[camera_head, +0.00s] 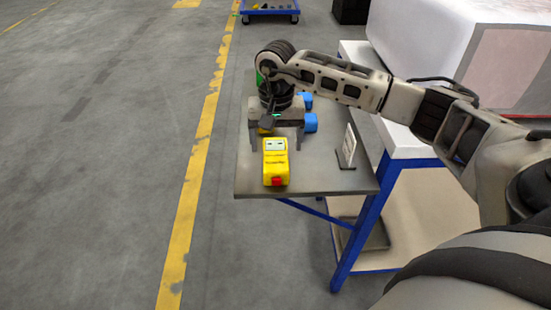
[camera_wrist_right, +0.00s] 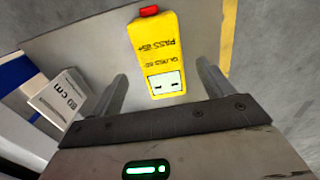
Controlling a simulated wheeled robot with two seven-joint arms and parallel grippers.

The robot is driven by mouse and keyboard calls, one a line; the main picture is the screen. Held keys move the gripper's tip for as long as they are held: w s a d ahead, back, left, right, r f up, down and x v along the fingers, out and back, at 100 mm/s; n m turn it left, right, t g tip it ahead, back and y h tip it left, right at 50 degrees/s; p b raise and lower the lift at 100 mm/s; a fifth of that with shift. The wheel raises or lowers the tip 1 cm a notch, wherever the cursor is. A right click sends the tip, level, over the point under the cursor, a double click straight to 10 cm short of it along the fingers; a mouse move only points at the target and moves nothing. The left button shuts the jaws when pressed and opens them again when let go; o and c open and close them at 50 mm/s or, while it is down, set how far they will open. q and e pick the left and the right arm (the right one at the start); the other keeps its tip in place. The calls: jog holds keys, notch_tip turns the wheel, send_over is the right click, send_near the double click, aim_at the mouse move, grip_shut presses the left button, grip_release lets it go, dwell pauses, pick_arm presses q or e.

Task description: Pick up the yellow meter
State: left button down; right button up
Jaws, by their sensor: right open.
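My right gripper (camera_head: 276,143) is open just behind the meter in the head view. In the wrist view the meter (camera_wrist_right: 158,55) shows between and beyond the two open fingers (camera_wrist_right: 162,80), with its display end nearest the gripper. I see no contact between fingers and meter. My left gripper is not in view.
A small white sign (camera_head: 348,146) stands to the right of the meter; it also shows in the wrist view (camera_wrist_right: 68,98). Blue objects (camera_head: 310,122) lie behind the gripper, partly hidden. A white-topped blue-framed table (camera_head: 400,140) adjoins on the right. Open floor lies left.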

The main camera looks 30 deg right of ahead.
aim_at(275, 153)
jog(key=shift+w+f+p, duration=0.15)
jog(key=shift+f+p, duration=0.45)
jog(key=shift+f, duration=2.15)
jog(key=c, duration=1.2)
jog(key=shift+r, duration=0.1)
jog(key=shift+c, duration=0.6)
jog(key=shift+r, duration=0.1)
